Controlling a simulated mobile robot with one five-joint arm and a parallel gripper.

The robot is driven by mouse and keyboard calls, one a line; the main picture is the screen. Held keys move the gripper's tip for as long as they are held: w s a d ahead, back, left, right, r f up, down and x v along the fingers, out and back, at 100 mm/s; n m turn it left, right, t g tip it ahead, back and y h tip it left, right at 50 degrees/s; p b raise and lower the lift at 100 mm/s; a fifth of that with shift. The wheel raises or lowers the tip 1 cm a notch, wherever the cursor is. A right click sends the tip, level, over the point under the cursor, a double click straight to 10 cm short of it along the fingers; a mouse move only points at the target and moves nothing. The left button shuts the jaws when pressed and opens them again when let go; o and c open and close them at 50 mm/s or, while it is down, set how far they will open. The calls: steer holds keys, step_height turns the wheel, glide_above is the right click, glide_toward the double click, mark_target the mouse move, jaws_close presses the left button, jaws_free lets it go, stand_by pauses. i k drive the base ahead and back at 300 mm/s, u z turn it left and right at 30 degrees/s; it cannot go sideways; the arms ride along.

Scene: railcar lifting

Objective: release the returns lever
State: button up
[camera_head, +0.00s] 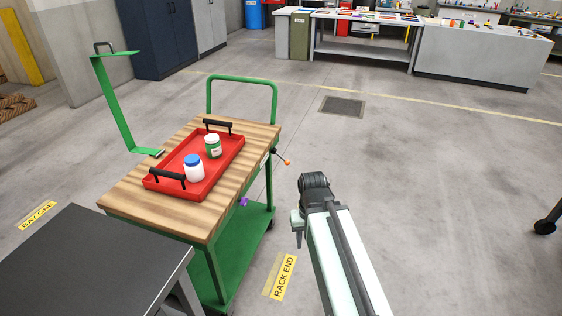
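A small dark lever with an orange knob (287,162) sticks out from the right side of a green trolley with a wooden top (255,135). A small purple piece (243,202) shows lower on the same side, nearer to me. I cannot tell which of these is the returns lever. My arm reaches up from the bottom, right of the trolley. My gripper (297,222) is partly hidden by my own arm, apart from both pieces; its fingers do not show clearly enough to tell open or shut.
A red tray (222,166) with two jars, one blue-lidded and one green-and-white, sits on the trolley. A green bracket (113,105) rises at its left. A dark table (95,265) stands near left. The floor at right is mostly clear, with a yellow RACK END label (283,277).

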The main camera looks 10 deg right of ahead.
mark_target(274, 151)
steer(key=i, duration=1.45)
steer(key=z, duration=0.1)
